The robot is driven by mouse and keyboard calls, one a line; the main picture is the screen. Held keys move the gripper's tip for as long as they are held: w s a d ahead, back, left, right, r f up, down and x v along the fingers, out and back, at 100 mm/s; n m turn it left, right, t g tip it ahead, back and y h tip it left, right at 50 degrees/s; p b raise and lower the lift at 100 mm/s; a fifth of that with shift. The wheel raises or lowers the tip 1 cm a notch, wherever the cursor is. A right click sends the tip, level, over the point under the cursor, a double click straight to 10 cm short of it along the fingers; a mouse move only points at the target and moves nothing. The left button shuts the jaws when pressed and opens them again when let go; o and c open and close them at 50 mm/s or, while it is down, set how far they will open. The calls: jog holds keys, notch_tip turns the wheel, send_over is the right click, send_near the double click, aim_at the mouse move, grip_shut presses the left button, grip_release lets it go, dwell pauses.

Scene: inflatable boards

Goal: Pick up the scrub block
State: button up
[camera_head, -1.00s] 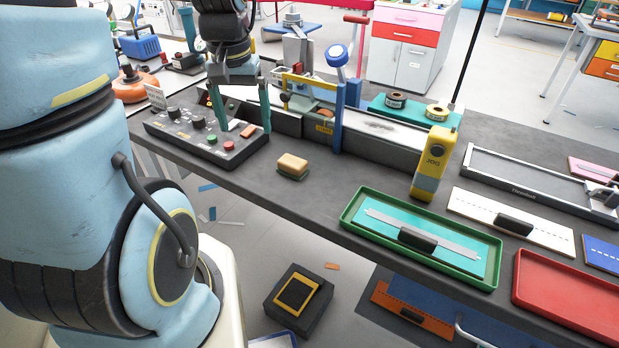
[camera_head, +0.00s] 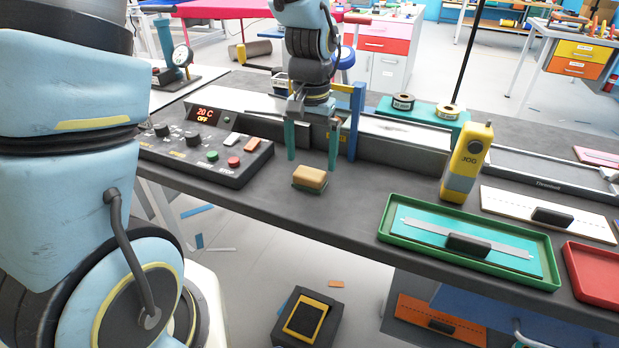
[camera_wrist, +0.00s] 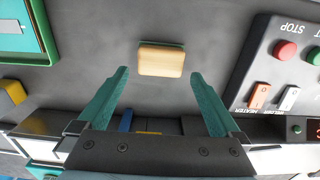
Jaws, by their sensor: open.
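The scrub block (camera_head: 310,179) is a small tan block with a green underside, lying on the dark bench near its front edge. It also shows in the wrist view (camera_wrist: 160,61), ahead of the fingertips and roughly midway between them. My gripper (camera_head: 311,166) is open and empty, its two teal fingers pointing down at the bench just behind the block. In the wrist view the gripper (camera_wrist: 160,72) has its fingers spread wider than the block. I see no contact between fingers and block.
A control panel (camera_head: 205,155) with buttons and a display stands left of the block. A green tray (camera_head: 400,240) lies to the right, and a yellow jog pendant (camera_head: 466,160) stands behind it. A blue post (camera_head: 356,120) rises close behind my gripper.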

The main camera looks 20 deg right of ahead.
aim_at(310, 172)
jog(key=shift+s+a+f+p, duration=0.1)
jog(key=shift+f+p, duration=0.1)
jog(key=shift+f, duration=1)
jog(key=shift+s+a+f+p, duration=0.1)
jog(key=shift+f+p, duration=0.05)
jog(key=shift+f, duration=1)
jog(key=c, duration=1.1)
notch_tip(310, 172, up, 10)
jog(key=shift+r+b, duration=0.1)
jog(key=shift+b, duration=0.35)
